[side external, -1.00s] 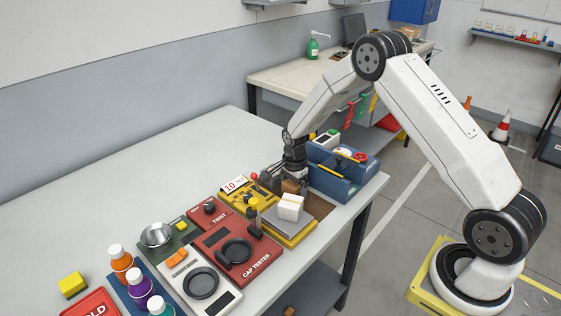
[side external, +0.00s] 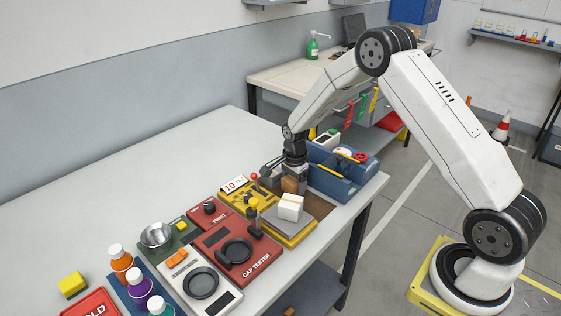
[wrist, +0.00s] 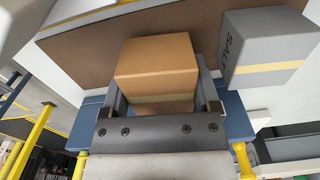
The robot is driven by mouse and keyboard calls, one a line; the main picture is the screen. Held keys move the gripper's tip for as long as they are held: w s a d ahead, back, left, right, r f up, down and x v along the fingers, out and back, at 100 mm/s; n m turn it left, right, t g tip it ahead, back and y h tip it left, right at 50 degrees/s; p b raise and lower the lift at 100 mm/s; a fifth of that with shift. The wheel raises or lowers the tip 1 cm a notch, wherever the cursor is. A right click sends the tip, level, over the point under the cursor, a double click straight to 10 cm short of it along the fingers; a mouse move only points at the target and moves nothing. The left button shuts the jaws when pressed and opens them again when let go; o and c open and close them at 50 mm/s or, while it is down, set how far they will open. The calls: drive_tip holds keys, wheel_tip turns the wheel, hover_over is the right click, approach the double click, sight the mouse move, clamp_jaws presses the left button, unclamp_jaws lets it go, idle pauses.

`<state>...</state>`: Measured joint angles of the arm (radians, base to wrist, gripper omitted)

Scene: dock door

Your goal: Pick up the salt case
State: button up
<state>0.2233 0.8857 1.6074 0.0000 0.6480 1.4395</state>
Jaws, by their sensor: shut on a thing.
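The salt case is a grey box (wrist: 262,50) with "SALT" lettering and a yellowish band. It sits at the upper right of the wrist view, beside my gripper and outside its fingers. My gripper (wrist: 160,82) is shut on a brown cardboard box (wrist: 157,62), which lies between the two fingers. In the side view the brown box (side external: 290,185) shows below my gripper, behind the white box. Whether it is clear of the surface is hard to tell.
A white box (side external: 290,207) stands on a grey-topped yellow unit just in front. A blue tool caddy (side external: 338,172) stands close on the right. The red cap tester (side external: 240,256) and a scale (side external: 202,284) lie nearer the camera. The bench's left side is clear.

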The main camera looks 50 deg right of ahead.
drive_tip(key=s+a+r, duration=0.2)
drive_tip(key=s+r, duration=0.9)
drive_tip(key=s, duration=0.2)
drive_tip(key=shift+s+a+r, duration=0.25)
drive_tip(key=shift+s, duration=0.15)
idle(0.6)
drive_tip(key=s+a+r+n, duration=0.5)
drive_tip(key=s+a+r, duration=0.1)
drive_tip(key=a+r, duration=0.1)
drive_tip(key=shift+s+r+n, duration=0.3)
drive_tip(key=shift+s+r, duration=0.1)
drive_tip(key=shift+r, duration=0.05)
